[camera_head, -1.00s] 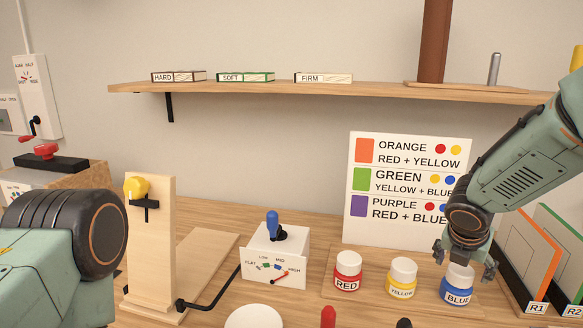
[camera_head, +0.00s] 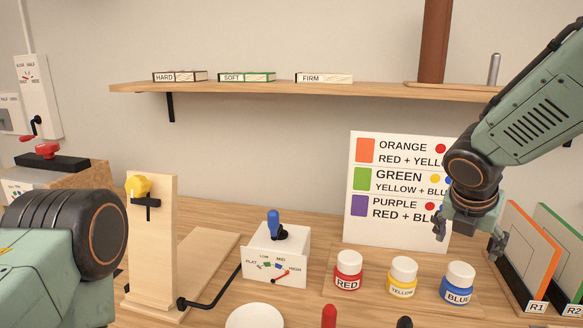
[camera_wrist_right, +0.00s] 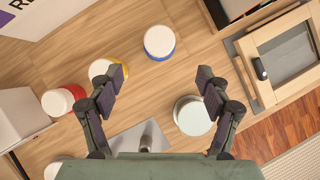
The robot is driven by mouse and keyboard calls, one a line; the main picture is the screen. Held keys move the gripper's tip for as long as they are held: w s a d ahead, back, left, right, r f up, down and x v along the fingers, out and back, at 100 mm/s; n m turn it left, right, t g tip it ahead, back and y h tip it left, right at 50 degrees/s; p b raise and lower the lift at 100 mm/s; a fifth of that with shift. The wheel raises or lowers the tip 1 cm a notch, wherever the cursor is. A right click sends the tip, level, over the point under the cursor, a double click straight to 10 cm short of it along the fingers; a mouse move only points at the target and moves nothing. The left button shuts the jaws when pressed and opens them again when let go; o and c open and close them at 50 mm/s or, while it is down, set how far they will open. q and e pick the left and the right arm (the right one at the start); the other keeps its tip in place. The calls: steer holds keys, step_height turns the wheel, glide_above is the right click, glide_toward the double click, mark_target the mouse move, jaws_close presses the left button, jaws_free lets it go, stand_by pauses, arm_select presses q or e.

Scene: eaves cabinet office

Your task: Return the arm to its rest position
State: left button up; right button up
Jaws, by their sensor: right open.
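My right gripper (camera_head: 468,236) is open and empty, above and behind the blue paint jar (camera_head: 457,283) in the head view. In the right wrist view the open fingers (camera_wrist_right: 160,80) have nothing between them. The blue jar, with its white lid (camera_wrist_right: 159,41), stands upright on the bench, apart from the fingers. The yellow jar (camera_head: 402,277) and red jar (camera_head: 348,271) stand to its left. My right arm comes down from the upper right, hiding part of the colour chart. Part of my left arm shows at the lower left; its gripper is out of view.
The colour chart (camera_head: 395,190) stands behind the jars. Upright boards in a rack (camera_head: 530,255) stand right of the gripper. A wooden shelf (camera_head: 300,88) runs above. A white switch box (camera_head: 277,256) is left of the jars. A pale round container (camera_wrist_right: 192,118) lies below the right finger's view.

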mark_target(462, 269)
steer(key=x, duration=1.1)
steer(key=shift+d, duration=0.1)
steer(key=shift+w+r+p, duration=0.2)
steer(key=shift+r+p, duration=0.35)
steer(key=shift+r, duration=0.25)
steer(key=shift+r+p, duration=0.3)
steer(key=shift+r, duration=0.1)
steer(key=shift+s+r+b, duration=0.1)
steer(key=shift+s+b, duration=0.15)
steer(key=shift+b, duration=0.65)
steer(key=shift+w, duration=0.25)
